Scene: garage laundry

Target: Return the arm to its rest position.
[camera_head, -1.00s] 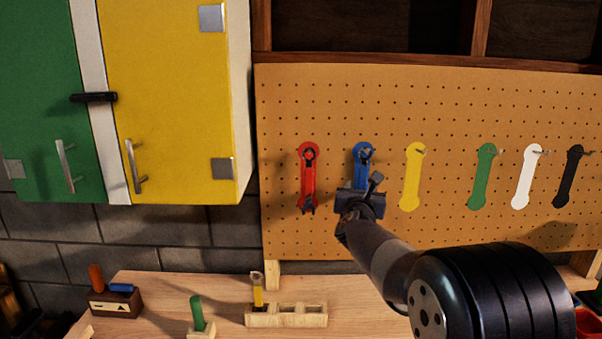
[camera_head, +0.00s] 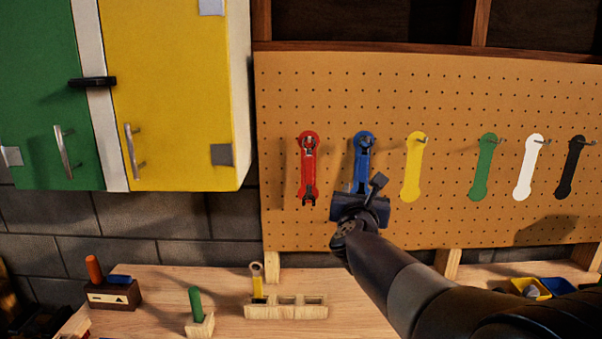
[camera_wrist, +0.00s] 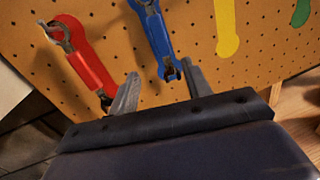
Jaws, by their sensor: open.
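My gripper (camera_head: 362,198) is raised in front of the pegboard (camera_head: 330,100), just below the blue tool outline. In the wrist view my gripper (camera_wrist: 160,88) has its two fingers apart with nothing held between them. A wrench-like tool on the blue outline (camera_head: 363,155) hangs from a peg; its lower end (camera_wrist: 172,70) shows beyond the gap between the fingers. Whether the fingers touch it I cannot tell. In the head view my gripper hides the lower end of the blue outline.
A tool also hangs on the red outline (camera_head: 308,175). The yellow (camera_head: 414,168), green (camera_head: 485,170), white (camera_head: 528,168) and black (camera_head: 569,168) outlines show only pegs. Below, the workbench (camera_head: 230,280) bears a wooden rack (camera_head: 286,312) and small blocks. A yellow cabinet (camera_head: 175,90) stands left.

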